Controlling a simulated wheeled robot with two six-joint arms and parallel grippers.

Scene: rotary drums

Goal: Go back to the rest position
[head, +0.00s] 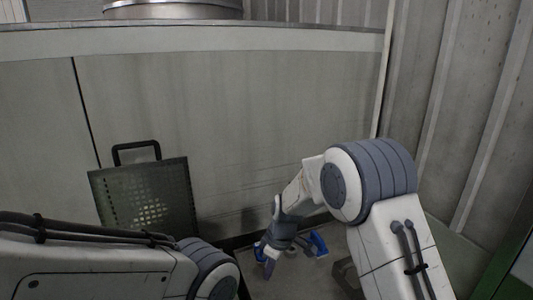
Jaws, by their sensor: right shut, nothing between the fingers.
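My right arm comes in from the lower right and bends down toward the floor. My right gripper (268,266) hangs low near the middle of the head view, in front of the pale panel, shut and empty. Blue parts show around the gripper; I cannot tell whether the blue piece at its right belongs to it. My left arm comes in from the lower left. Its forward end runs out of the bottom of the view, so the left gripper is hidden.
A large pale panel (250,120) stands close ahead, with a round metal drum part (172,9) above its top edge. A dark perforated plate with a handle (145,195) leans in front of it. A ribbed grey wall (455,110) bounds the right side.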

